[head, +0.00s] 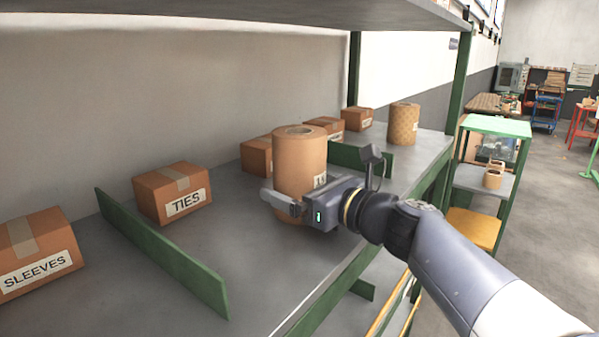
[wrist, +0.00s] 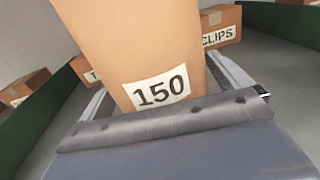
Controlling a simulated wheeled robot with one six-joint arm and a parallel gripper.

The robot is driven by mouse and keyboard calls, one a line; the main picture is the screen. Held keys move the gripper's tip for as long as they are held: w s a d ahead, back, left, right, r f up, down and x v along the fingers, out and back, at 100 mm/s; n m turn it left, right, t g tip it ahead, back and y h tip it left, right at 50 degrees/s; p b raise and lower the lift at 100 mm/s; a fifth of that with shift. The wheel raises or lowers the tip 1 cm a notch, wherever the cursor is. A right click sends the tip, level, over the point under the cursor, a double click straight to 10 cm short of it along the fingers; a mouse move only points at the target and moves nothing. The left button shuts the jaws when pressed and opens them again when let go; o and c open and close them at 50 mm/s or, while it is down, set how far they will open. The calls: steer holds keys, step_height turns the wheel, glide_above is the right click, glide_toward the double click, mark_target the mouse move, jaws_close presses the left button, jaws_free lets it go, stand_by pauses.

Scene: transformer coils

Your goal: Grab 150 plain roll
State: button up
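The plain brown roll (head: 299,155) stands upright on the grey shelf in the head view. In the wrist view the roll (wrist: 130,40) fills the middle, and its white label reads 150. My gripper (head: 285,205) is at the roll's lower half, with one finger showing along its left front side. In the wrist view the fingers reach forward on both sides of the roll, which stands between them. I cannot tell whether the fingers press on it. The roll hides part of the far finger in the head view.
Green dividers (head: 160,252) split the grey shelf (head: 240,270). Boxes labelled TIES (head: 172,192) and SLEEVES (head: 35,255) stand to the left. A CLIPS box (wrist: 220,27) is behind the roll. A patterned roll (head: 404,124) stands farther right. An upper shelf (head: 250,8) hangs overhead.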

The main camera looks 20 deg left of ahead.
steer(key=c, duration=1.3)
